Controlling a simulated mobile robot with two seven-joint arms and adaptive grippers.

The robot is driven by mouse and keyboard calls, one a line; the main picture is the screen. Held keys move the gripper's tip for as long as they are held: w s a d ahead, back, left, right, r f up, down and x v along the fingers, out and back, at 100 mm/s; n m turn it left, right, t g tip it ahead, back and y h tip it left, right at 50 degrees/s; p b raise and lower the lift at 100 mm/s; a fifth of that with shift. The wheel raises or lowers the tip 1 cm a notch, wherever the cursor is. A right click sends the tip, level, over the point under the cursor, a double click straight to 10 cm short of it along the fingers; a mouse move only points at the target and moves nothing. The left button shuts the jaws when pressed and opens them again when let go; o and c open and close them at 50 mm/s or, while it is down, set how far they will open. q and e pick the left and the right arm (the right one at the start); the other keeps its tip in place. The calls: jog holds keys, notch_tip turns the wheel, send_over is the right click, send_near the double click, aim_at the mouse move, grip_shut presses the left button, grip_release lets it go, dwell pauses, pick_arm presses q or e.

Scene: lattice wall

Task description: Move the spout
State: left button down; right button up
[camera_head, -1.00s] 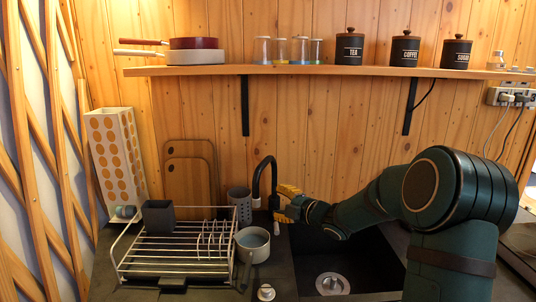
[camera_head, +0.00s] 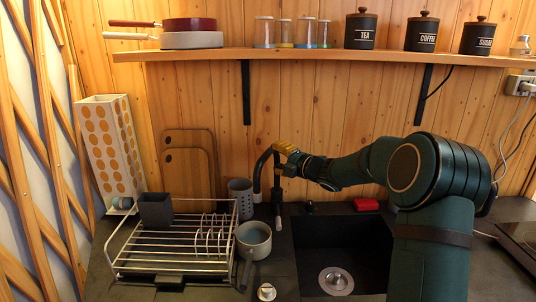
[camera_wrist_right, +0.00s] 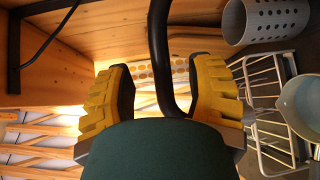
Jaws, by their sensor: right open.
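The black curved spout (camera_head: 258,172) stands at the back left of the dark sink (camera_head: 318,262). Its free end points down at the left, over the counter by the drying rack. My right gripper (camera_head: 282,147) is at the upper part of the faucet, close to the top of its arch. In the right wrist view the spout (camera_wrist_right: 158,45) runs between the two yellow fingers of the right gripper (camera_wrist_right: 160,80). My left gripper is not in view.
A wire rack (camera_head: 178,247), a grey perforated cup (camera_head: 240,196) and a pot (camera_head: 254,238) stand left of the faucet. A red item (camera_head: 366,204) lies behind the sink. A shelf (camera_head: 300,55) with jars crosses above. The sink basin looks empty.

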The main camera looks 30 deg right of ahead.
aim_at(270, 154)
jog(key=shift+x, duration=2.55)
jog(key=shift+s+r, duration=0.1)
grip_shut()
